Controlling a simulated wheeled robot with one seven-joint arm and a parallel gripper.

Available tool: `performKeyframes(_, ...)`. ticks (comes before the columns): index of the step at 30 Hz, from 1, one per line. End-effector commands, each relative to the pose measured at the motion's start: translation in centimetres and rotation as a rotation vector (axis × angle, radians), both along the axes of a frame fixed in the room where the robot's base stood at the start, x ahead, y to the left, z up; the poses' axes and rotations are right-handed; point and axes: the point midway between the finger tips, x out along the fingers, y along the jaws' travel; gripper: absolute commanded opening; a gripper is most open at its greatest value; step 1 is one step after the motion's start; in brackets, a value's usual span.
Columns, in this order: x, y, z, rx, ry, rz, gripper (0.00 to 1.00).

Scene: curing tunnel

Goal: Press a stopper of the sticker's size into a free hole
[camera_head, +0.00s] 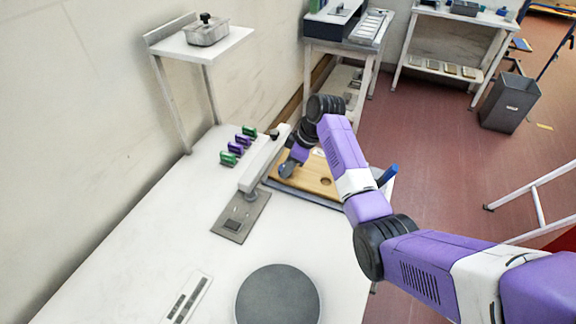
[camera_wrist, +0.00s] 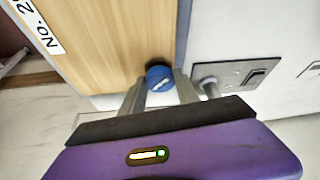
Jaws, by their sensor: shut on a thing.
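My gripper (camera_wrist: 158,82) is shut on a blue round-topped piece (camera_wrist: 159,75), which looks like a stopper, with a finger on either side. In the wrist view the piece overlaps the edge of a wooden board (camera_wrist: 110,45). I cannot tell if it touches the board. A white sticker (camera_wrist: 38,25) on the board reads "No. 2", its end cut off. In the head view my gripper (camera_head: 288,170) is over the left part of the board (camera_head: 308,178). My arm hides other parts of the board.
Several green and purple pieces (camera_head: 237,147) stand in a row to the left. A grey disc (camera_head: 278,295) lies in front; white table around is mostly clear.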

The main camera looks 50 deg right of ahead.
Motion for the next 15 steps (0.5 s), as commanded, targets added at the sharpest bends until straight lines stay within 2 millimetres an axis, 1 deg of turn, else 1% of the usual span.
performKeyframes(15, 0.00, 0.00, -0.51, 0.000, 0.000, 0.000, 0.00)
